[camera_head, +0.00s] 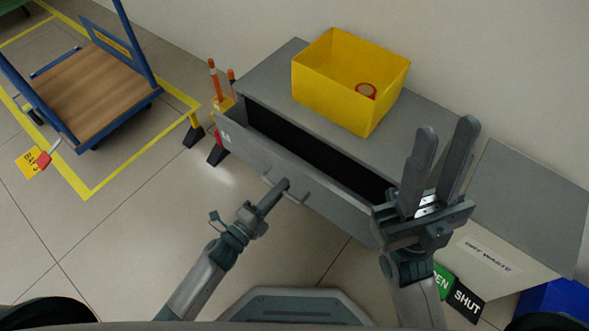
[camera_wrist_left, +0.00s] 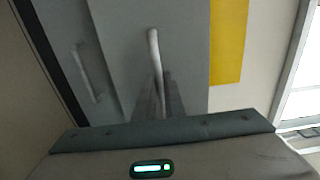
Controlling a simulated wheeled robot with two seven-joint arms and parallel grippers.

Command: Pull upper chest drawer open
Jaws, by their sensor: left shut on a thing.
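The grey chest (camera_head: 420,115) stands against the wall. Its upper drawer (camera_head: 250,145) stands out from the body, with a long dark opening showing behind its front. My left gripper (camera_head: 283,187) is shut on the drawer's bar handle (camera_head: 297,197). In the left wrist view the pale handle (camera_wrist_left: 153,45) runs between the fingers (camera_wrist_left: 160,97), which hide part of it. A second handle (camera_wrist_left: 88,75) shows lower on the chest front. My right gripper (camera_head: 443,165) is open and empty, fingers pointing up, in front of the chest's right end in the picture.
A yellow bin (camera_head: 335,105) with a red roll (camera_head: 366,91) sits on the chest. A lidded waste box (camera_head: 490,255) and OPEN/SHUT signs (camera_head: 467,299) are at right. Orange-topped posts (camera_head: 213,80) stand near the chest's left end. A blue trolley (camera_head: 85,85) is further left.

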